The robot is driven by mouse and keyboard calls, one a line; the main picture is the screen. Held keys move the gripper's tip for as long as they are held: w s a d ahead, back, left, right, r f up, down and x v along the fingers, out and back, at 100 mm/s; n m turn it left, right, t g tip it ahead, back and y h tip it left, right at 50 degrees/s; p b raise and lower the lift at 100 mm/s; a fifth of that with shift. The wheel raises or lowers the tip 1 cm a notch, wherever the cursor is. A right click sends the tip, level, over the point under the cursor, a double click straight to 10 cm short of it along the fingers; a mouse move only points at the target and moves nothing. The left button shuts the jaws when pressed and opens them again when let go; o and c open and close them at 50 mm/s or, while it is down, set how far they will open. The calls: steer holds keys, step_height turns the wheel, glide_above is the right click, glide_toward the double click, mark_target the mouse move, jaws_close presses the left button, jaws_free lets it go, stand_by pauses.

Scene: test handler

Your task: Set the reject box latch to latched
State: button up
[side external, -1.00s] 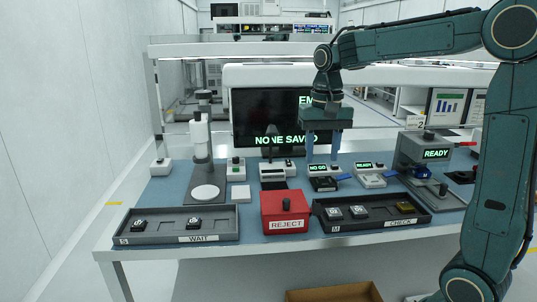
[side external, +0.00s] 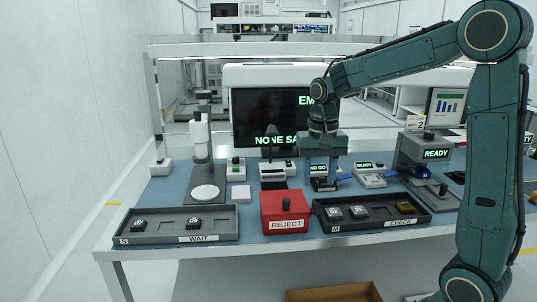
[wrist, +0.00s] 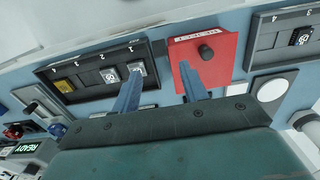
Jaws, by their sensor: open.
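The red reject box (side external: 271,213) stands at the front of the bench between two dark trays, with a white REJECT label. A dark knob (side external: 286,204) is on its top, probably the latch. The box (wrist: 228,50) and its round knob (wrist: 206,52) also show in the wrist view; I cannot tell the latch's setting. My gripper (side external: 322,180) is open and empty, above the bench behind and right of the box. In the wrist view its blue fingers (wrist: 161,68) are apart, left of the knob, and nothing is between them.
The CHECK tray (side external: 383,225) lies right of the box and holds several small parts. The WAIT tray (side external: 160,238) lies left with two parts. A NO GO unit (side external: 317,167) and a READY press (side external: 417,150) stand behind. An open carton (side external: 330,294) is below the bench front.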

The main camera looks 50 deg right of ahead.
mark_target(317, 205)
step_height(317, 205, down, 7)
steer(key=shift+f, duration=0.2)
stand_by(0.4)
jaws_close()
